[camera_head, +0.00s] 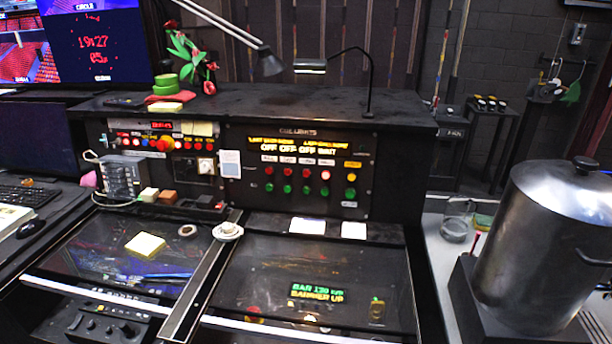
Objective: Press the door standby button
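The black cue lights panel (298,215) stands upright on the middle of the console. It has a row of red buttons (287,171) above a row of green buttons (287,189). At the right end are a yellow button (352,177) and a green one (350,193). The red button in the fourth column (325,174) looks paler and brighter than the others. Text above reads OFF OFF OFF WAIT. The small white labels over the columns are too small to read, so I cannot tell which button is door standby. Neither gripper is in view.
A second panel with red buttons and a large red knob (164,145) is at left. A cup on a saucer (228,231), a yellow note pad (145,244) and white papers (307,226) lie on the desk. A metal urn (545,245) stands at right. A gooseneck lamp (371,85) rises behind.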

